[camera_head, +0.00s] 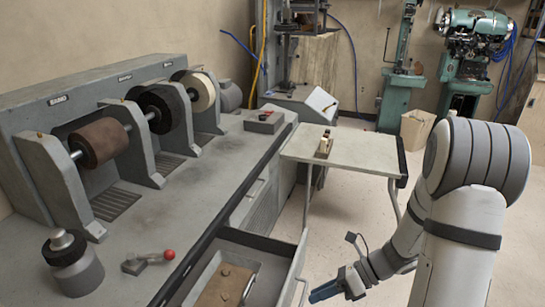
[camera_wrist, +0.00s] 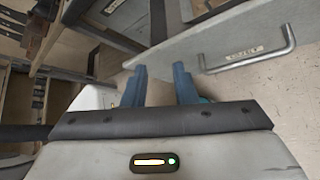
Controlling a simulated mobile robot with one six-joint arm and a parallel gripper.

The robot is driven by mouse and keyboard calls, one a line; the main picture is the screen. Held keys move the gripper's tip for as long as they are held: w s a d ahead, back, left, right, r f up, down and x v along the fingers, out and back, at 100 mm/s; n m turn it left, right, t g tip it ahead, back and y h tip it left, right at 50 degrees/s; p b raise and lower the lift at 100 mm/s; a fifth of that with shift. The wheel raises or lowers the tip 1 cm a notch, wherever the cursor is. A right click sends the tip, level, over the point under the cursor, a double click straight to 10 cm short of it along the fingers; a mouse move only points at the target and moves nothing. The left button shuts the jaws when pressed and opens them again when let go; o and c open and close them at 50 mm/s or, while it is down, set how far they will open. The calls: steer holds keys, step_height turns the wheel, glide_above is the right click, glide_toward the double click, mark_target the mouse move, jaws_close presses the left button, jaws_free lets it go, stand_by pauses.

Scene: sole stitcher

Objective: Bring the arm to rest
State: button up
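My gripper (camera_head: 326,291) hangs low in the head view, its blue fingers pointing left towards an open drawer (camera_head: 292,268). In the wrist view my gripper (camera_wrist: 160,72) has its two blue fingers apart, and no object shows held between them. The drawer front shows close ahead in the wrist view, with a metal handle (camera_wrist: 290,38) and a label to the right of the fingers. The fingers appear clear of the handle. My arm comes down from the right side of the head view.
A grey bench (camera_head: 185,195) with several rollers runs along the left. A brown piece (camera_head: 226,285) lies in the drawer. A small table (camera_head: 365,152) stands behind it. Green machines (camera_head: 470,55) stand at the back wall. Floor is clear between drawer and arm.

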steer(key=s+d+r+n+t+h+p, duration=0.1)
steer(key=s+r+n+h+p, duration=0.1)
steer(key=r+n, duration=0.5)
steer(key=s+d+r+n+t+h+p, duration=0.1)
steer(key=s+r+n+h+p, duration=0.2)
steer(key=r+n+h, duration=0.3)
steer(key=s+d+r+n+t+h+p, duration=0.1)
steer(key=s+r+n+h+p, duration=0.1)
steer(key=r+n, duration=0.8)
steer(key=s+n+h, duration=0.1)
steer(key=s+n, duration=0.1)
steer(key=shift+d+n+t+h, duration=0.15)
steer(key=shift+n+t+h, duration=0.15)
steer(key=shift+t+h, duration=0.1)
